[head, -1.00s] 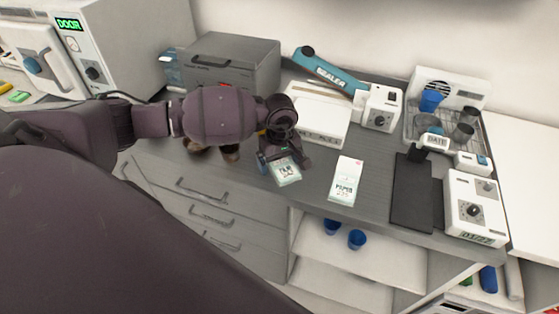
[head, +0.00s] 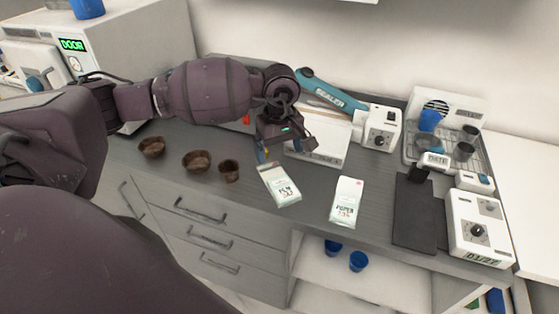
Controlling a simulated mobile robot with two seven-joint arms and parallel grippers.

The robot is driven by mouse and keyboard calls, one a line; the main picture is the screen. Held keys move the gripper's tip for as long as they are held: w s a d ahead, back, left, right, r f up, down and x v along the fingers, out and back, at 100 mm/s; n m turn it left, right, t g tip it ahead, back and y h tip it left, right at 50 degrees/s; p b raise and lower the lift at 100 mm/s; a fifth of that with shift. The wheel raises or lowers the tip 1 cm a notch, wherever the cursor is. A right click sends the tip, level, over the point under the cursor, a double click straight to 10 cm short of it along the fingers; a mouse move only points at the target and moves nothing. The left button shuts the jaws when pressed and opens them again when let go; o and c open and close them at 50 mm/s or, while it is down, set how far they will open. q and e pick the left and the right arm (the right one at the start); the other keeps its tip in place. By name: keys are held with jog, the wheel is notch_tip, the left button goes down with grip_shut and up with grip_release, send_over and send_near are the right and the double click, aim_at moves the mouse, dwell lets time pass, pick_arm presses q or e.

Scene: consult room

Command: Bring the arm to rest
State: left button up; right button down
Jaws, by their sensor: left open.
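My left arm comes in from the left over the counter. Its left gripper (head: 288,150) is open, with its fingertips above the counter near the front edge of the sealer. A white and green film packet (head: 279,185) lies just below it, apart from the fingers. A paper packet (head: 346,201) lies further right. The gripper appears empty. My right gripper is not in view.
Several brown bowls, one of them here (head: 197,161), stand left on the counter (head: 185,193). A blue-handled sealer (head: 332,90) is behind the gripper. A dark pad (head: 414,212), a dial box (head: 478,228) and a rack with cups (head: 467,151) are right.

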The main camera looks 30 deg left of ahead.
pick_arm(q)
jog(key=shift+r, duration=0.35)
dwell(0.3)
